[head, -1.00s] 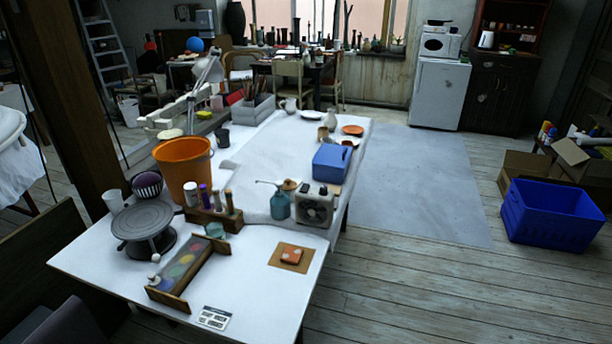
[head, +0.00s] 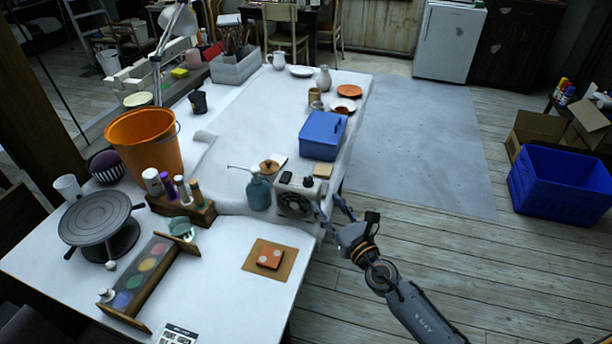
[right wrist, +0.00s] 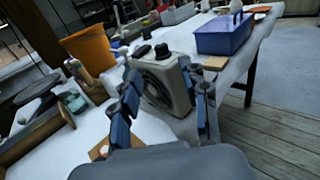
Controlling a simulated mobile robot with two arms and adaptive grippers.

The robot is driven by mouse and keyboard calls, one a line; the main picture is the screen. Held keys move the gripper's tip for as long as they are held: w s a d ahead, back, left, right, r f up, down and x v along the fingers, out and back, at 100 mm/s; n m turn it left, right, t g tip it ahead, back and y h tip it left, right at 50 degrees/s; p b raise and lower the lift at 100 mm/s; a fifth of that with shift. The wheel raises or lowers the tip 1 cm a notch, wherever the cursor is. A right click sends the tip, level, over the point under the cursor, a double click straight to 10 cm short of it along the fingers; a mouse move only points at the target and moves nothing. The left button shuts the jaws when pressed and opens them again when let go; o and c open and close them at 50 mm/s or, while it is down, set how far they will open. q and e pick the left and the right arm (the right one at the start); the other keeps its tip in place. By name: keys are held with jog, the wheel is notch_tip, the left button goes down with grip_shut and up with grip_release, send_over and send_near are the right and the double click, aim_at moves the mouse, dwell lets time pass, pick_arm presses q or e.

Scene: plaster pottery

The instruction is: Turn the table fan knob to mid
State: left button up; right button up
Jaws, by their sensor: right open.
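The table fan (head: 297,196) is a small cream box with a dark round grille on its front, standing near the right edge of the white table. Dark knobs (right wrist: 161,50) show on its top in the right wrist view; which setting they point to is too small to tell. My right gripper (head: 330,211) is just right of the fan in the head view. In the right wrist view its blue-padded fingers (right wrist: 165,103) are apart, with the fan beyond and between them. The gripper looks empty. My left gripper is not in view.
A teal pump bottle (head: 259,193) stands close to the left of the fan. A blue box (head: 322,135) and a small wooden block (head: 322,171) are behind it. An orange tile on a board (head: 254,268) lies in front.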

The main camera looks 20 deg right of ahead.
aim_at(310, 183)
jog(key=w, duration=0.3)
jog(key=w+a+b, duration=0.1)
jog(key=w, duration=0.6)
jog(key=shift+a+f, duration=0.15)
jog(key=shift+a, duration=0.25)
jog(key=shift+w+a, duration=0.1)
jog(key=shift+w, duration=0.55)
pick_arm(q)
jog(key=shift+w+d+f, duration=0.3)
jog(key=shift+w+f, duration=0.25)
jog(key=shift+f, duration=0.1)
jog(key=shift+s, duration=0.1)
pick_arm(e)
jog(key=shift+c, duration=0.5)
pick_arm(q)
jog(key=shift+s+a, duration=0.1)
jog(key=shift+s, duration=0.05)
pick_arm(e)
grip_shut()
